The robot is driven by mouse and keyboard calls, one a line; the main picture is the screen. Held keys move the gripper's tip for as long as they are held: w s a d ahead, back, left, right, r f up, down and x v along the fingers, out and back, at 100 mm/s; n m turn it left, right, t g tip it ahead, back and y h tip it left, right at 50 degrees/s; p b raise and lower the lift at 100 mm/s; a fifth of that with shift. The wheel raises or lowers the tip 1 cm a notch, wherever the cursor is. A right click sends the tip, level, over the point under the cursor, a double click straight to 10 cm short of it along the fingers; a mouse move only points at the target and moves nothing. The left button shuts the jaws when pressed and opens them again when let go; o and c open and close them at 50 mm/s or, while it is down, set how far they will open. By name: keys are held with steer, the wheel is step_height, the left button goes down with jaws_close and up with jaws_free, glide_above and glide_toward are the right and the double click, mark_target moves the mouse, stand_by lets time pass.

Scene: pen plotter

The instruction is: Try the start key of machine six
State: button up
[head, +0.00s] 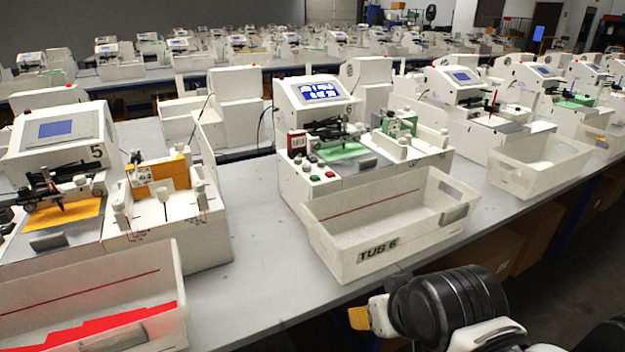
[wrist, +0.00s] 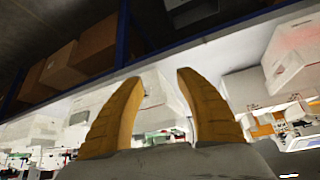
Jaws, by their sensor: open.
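Machine six (head: 360,165) is a white plotter in the middle of the head view, with a "6" on its hood and a lit blue screen (head: 321,91). Small round keys (head: 314,178) sit on its front left corner, one green and one red; their labels are too small to read. A translucent tub (head: 368,258) marked "TUB 6" stands in front of it. My gripper (head: 366,316) is in front of the table edge, below and right of the tub, apart from the machine. In the wrist view its two orange fingers (wrist: 160,75) are spread and empty.
Machine five (head: 60,150) stands to the left with its own tub (head: 95,300) in front. Another machine (head: 490,110) and tub (head: 540,160) stand to the right. Bare table (head: 250,285) lies between the left and middle tubs. Cardboard boxes (wrist: 85,50) sit under the table.

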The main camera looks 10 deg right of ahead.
stand_by(0.3)
jaws_close()
stand_by(1.1)
